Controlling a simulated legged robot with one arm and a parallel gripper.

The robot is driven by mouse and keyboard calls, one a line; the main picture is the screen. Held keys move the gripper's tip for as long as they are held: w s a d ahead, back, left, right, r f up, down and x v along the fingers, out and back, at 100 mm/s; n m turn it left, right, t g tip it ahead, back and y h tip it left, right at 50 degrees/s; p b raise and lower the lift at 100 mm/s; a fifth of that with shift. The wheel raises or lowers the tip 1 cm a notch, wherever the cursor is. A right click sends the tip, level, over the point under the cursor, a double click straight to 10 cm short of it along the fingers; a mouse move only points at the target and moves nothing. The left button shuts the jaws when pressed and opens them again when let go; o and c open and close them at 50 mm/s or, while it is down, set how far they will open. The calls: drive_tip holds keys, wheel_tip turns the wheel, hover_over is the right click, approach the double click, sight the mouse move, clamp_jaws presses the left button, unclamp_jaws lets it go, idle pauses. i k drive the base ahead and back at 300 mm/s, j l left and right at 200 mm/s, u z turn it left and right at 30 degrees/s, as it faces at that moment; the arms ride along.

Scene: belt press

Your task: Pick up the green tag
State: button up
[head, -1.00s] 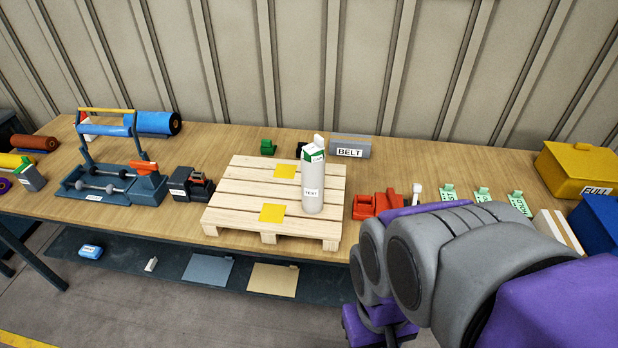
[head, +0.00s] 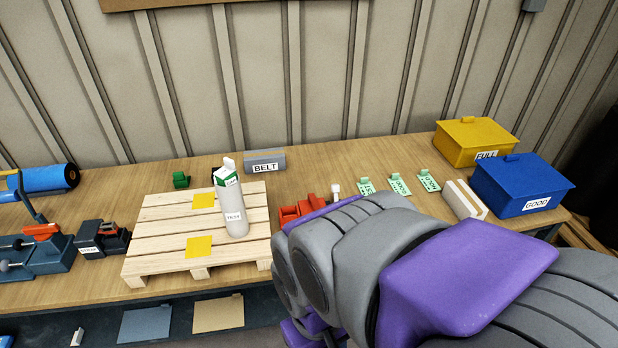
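Three pale green tags with dark lettering lie in a row on the wooden bench, right of centre: a left tag (head: 366,187), a middle tag (head: 400,184) and a right tag (head: 428,181). Which one the task means cannot be told. A white bottle (head: 234,208) with a green and white piece near its top stands upright on a wooden pallet (head: 160,226). My grey and purple arm reaches in from the lower right, in front of the bench and below the tags. My gripper's fingers do not show.
A yellow box (head: 470,146) marked FULL and a blue box (head: 524,190) marked GOOD stand at the right. A white and brown block (head: 464,200) lies beside the tags. A red device (head: 300,209) sits left of them. A grey BELT box (head: 264,162) stands behind.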

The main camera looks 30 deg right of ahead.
sight(366, 187)
drive_tip(key=z, duration=1.6)
